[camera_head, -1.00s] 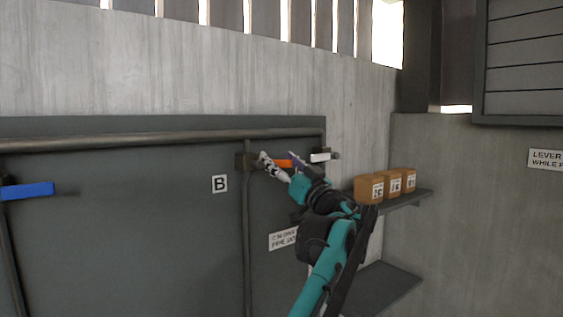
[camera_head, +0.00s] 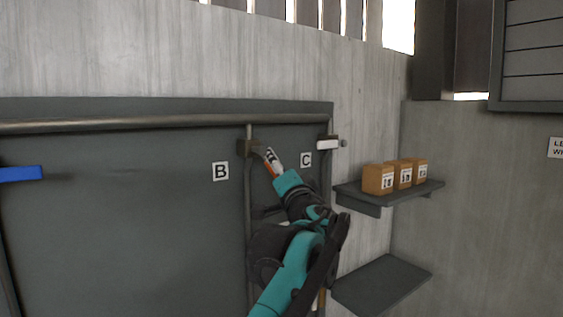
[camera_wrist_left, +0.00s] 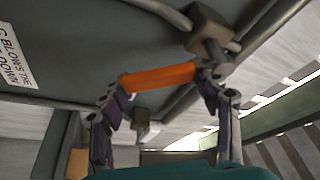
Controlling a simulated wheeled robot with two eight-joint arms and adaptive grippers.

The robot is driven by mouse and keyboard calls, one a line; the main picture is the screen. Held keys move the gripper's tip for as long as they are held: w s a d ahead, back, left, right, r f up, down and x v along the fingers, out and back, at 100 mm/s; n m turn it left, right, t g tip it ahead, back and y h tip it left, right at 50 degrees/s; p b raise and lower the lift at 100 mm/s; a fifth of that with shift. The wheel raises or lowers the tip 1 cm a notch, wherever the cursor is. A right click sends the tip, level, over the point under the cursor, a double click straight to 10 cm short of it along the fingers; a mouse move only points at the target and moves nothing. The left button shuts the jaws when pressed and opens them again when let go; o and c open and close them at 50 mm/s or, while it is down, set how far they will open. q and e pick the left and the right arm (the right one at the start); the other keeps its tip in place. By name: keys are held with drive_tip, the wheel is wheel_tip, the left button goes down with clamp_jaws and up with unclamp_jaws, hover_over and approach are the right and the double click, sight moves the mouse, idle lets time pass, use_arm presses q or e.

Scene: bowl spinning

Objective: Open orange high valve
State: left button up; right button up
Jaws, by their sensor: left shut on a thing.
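The orange valve handle (camera_head: 267,169) is by the brown valve body (camera_head: 246,147) on the pipe right of the B sign. Only a little orange shows there, because my left gripper (camera_head: 271,158) covers most of it. The handle slants down to the right. In the left wrist view, the orange handle (camera_wrist_left: 160,77) runs between the two fingers of my left gripper (camera_wrist_left: 165,84), which is shut on it. The valve body (camera_wrist_left: 208,28) is close above the right finger there. My right gripper is not in view.
A white handle (camera_head: 328,144) is to the right, above the C sign (camera_head: 306,160). A blue handle (camera_head: 20,174) is at far left. Several small boxes (camera_head: 378,180) stand on a wall shelf (camera_head: 366,199), with a lower shelf (camera_head: 383,285) beneath. A horizontal pipe (camera_head: 120,122) runs above.

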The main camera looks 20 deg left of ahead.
use_arm(q)
drive_tip(key=m, duration=0.2)
drive_tip(key=s+a+f+m+h+p, duration=0.1)
drive_tip(key=m, duration=0.1)
drive_tip(key=shift+s+h, duration=0.2)
drive_tip(key=shift+h, duration=0.1)
drive_tip(key=shift+s+a+f+m+g+h+p, duration=0.15)
drive_tip(key=shift+s+a+m+g+p, duration=0.2)
drive_tip(key=shift+m, duration=0.45)
drive_tip(key=shift+s+a+f+m+g+h+p, duration=0.25)
drive_tip(key=shift+m+g, duration=0.2)
drive_tip(key=shift+m, duration=0.35)
drive_tip(key=shift+s, duration=0.1)
drive_tip(key=o, duration=1.7)
drive_tip(key=v, duration=1.2)
